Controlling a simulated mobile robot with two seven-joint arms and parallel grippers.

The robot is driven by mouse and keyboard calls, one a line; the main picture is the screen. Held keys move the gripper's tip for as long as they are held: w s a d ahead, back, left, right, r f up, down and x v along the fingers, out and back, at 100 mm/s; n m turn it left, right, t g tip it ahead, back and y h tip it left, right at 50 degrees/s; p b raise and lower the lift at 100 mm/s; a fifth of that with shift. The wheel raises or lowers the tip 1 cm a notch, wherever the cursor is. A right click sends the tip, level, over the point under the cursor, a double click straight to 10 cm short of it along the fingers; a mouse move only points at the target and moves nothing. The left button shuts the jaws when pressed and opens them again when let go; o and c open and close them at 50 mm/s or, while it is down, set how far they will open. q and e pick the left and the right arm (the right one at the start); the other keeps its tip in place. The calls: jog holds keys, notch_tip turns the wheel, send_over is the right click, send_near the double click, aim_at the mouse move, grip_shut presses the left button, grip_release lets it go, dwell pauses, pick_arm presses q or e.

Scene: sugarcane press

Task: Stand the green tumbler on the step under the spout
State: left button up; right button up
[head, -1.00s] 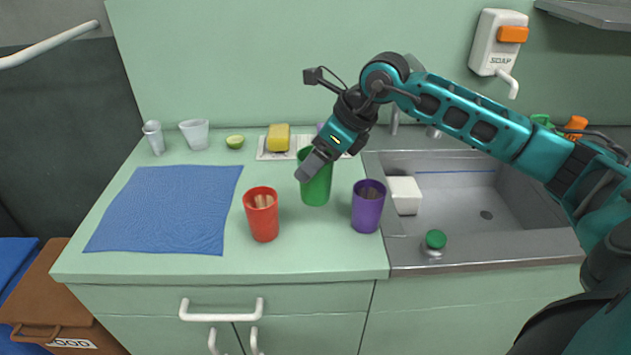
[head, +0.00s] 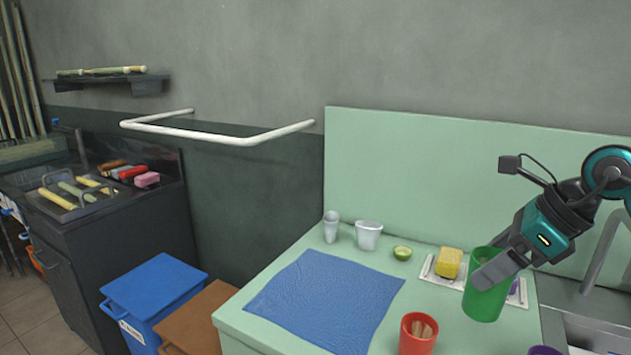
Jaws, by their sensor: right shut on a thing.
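The green tumbler (head: 484,300) is at the right of the head view, upright over the pale green counter near the yellow sponge. My right gripper (head: 490,270) is shut on its upper part, with one finger across its near side. I cannot tell whether its base touches the counter. The step and the spout are not in view. My left gripper is not in view.
A red cup (head: 418,335) with sticks stands in front, with a purple cup (head: 543,350) at the lower edge. A blue cloth (head: 325,300), a halved lime (head: 402,253) and two clear cups lie left. Blue (head: 155,290) and brown bins stand beside the counter.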

jog(key=s+a+f+n+g+h, duration=0.2)
jog(key=s+a+f+n+g, duration=0.1)
jog(key=n, duration=1)
jog(key=s+a+f+n+g+h, duration=0.3)
jog(key=a+f+n+g, duration=0.2)
jog(key=n, duration=0.8)
notch_tip(320, 180, down, 3)
jog(key=g, duration=0.2)
jog(key=shift+s+a+f+g, duration=0.15)
jog(key=shift+s+a+g, duration=0.1)
jog(key=shift+a+g, duration=0.15)
jog(key=shift+d, duration=0.2)
